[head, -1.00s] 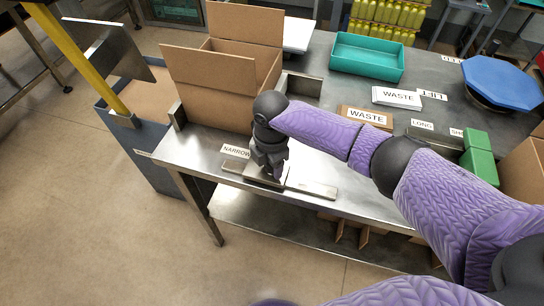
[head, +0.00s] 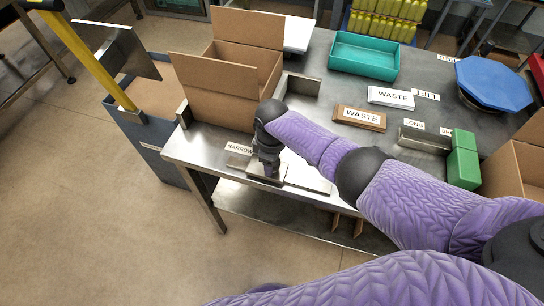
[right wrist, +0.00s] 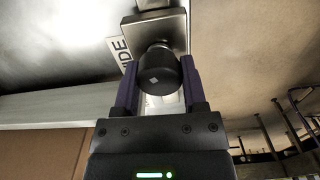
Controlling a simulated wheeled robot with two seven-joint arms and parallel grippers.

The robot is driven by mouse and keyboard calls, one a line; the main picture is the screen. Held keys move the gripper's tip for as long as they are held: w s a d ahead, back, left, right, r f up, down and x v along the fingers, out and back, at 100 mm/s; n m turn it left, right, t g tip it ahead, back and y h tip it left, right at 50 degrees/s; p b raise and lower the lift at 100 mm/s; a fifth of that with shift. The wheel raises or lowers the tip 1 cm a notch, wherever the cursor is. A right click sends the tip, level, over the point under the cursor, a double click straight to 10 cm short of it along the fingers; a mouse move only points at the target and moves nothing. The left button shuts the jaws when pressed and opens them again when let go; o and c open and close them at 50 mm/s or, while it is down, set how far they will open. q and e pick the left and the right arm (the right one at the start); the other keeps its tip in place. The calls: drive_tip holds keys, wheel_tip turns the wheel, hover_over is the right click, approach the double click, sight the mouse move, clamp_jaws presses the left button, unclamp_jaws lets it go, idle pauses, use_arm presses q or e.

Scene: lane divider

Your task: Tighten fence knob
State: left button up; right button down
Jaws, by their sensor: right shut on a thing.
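The fence knob (right wrist: 160,70) is a dark round knob on a metal plate, seen in the right wrist view between my two fingers. My right gripper (right wrist: 158,88) is shut on it, one finger on each side. In the head view my right gripper (head: 268,168) points down at the front edge of the metal bench, beside the "NARROW" label (head: 239,148), and hides the knob. The metal plate (right wrist: 155,28) under the knob shows in the right wrist view next to a partly hidden label ending in "IDE". My left gripper does not show.
An open cardboard box (head: 225,85) stands on the bench behind my gripper. A teal tray (head: 364,58), "WASTE" signs (head: 360,115), a blue octagonal disc (head: 493,82) and a green block (head: 463,160) lie to the right. A yellow post (head: 85,60) rises at left.

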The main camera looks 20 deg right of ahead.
drive_tip(key=m, duration=0.3)
drive_tip(key=shift+w+r+p, duration=0.1)
drive_tip(key=shift+r+p, duration=0.05)
drive_tip(key=shift+p, duration=0.2)
drive_tip(key=shift+m, duration=0.7)
drive_tip(key=shift+w, duration=0.1)
drive_tip(key=shift+c, duration=1)
unclamp_jaws()
drive_tip(key=shift+o, duration=0.3)
